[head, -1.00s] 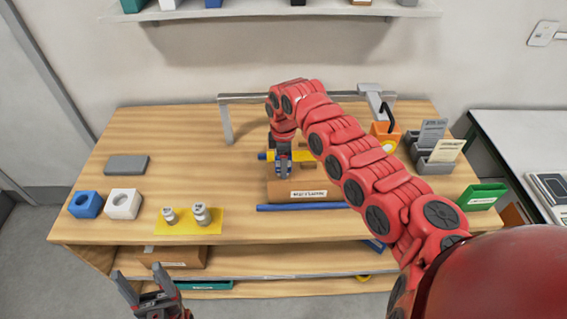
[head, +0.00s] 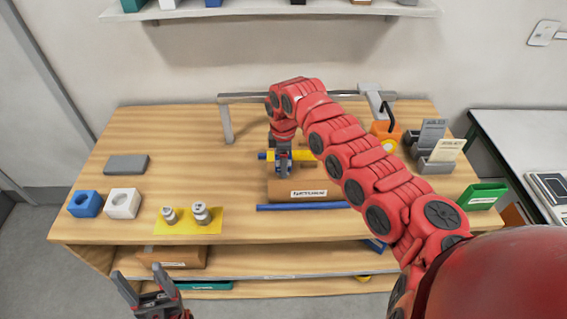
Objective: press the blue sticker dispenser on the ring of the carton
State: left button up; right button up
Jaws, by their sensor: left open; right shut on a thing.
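A brown carton (head: 312,195) with a white printed label lies on the wooden table, near its front middle. My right gripper (head: 284,172) points down at the carton's back left edge. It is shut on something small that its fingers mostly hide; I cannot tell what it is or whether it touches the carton. Blue (head: 262,156) and yellow (head: 305,156) parts show on either side of the fingers. The ring on the carton cannot be made out. My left gripper (head: 140,278) is open and empty, in front of the table at the lower left.
A blue block (head: 85,208) and a white block (head: 122,208), each with a hole, stand at the left. Metal weights (head: 201,214) stand on a yellow mat (head: 175,228). A blue bar (head: 300,207) lies before the carton. A grey rail (head: 226,125) stands behind my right arm.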

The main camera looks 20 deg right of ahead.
jog(key=shift+r, duration=1.2)
jog(key=shift+r+p, duration=0.3)
jog(key=shift+r, duration=2)
